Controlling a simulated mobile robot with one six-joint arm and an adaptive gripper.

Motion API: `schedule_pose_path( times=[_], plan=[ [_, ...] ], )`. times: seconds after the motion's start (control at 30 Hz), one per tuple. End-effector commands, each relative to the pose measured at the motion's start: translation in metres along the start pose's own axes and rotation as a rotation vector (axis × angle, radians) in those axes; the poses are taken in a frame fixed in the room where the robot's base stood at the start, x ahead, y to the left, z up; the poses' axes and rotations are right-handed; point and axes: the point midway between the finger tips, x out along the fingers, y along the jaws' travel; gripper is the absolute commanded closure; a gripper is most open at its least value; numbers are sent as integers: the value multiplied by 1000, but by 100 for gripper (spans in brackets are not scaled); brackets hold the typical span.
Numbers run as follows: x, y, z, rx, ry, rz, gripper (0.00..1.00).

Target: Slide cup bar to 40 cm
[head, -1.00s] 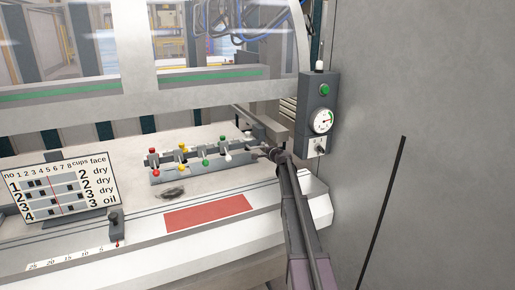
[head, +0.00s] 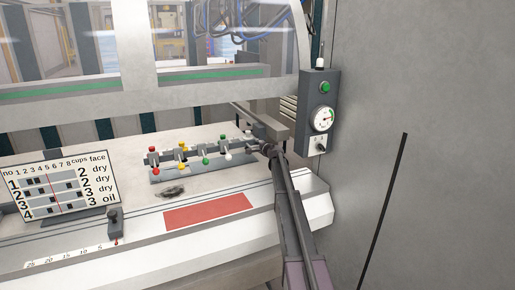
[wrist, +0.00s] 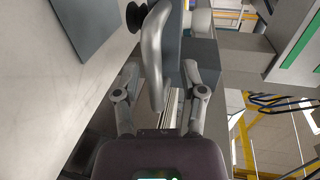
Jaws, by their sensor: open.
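The cup bar (head: 192,162) is a grey bar with red, yellow, green and white knobs, lying over the grey table in the head view. My gripper (head: 258,146) is at the bar's right end. In the wrist view my gripper (wrist: 161,72) is open, with one finger on each side of a rounded grey handle (wrist: 153,45). I cannot tell whether either finger touches it. A number scale (head: 68,254) runs along the table's front left, with a small dark slider (head: 115,222) near its low end.
A placard (head: 60,185) with cup rows stands at the left. A red plate (head: 208,209) and a dark smudge (head: 171,192) lie before the bar. A control box with a gauge (head: 321,119) and a grey wall (head: 440,140) are close on the right.

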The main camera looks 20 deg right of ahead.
Motion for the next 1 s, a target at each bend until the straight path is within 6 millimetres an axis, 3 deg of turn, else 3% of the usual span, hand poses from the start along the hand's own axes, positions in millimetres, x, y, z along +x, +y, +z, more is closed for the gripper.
schedule_pose_path(
  times=[0.3,0.5,0.83,1.0],
  plan=[
    [1,0,-1,0,1,0,46],
    [1,0,-1,0,2,0,100],
    [2,-2,-2,3,5,-4,100],
    [-7,0,-2,4,6,-4,100]
  ],
)
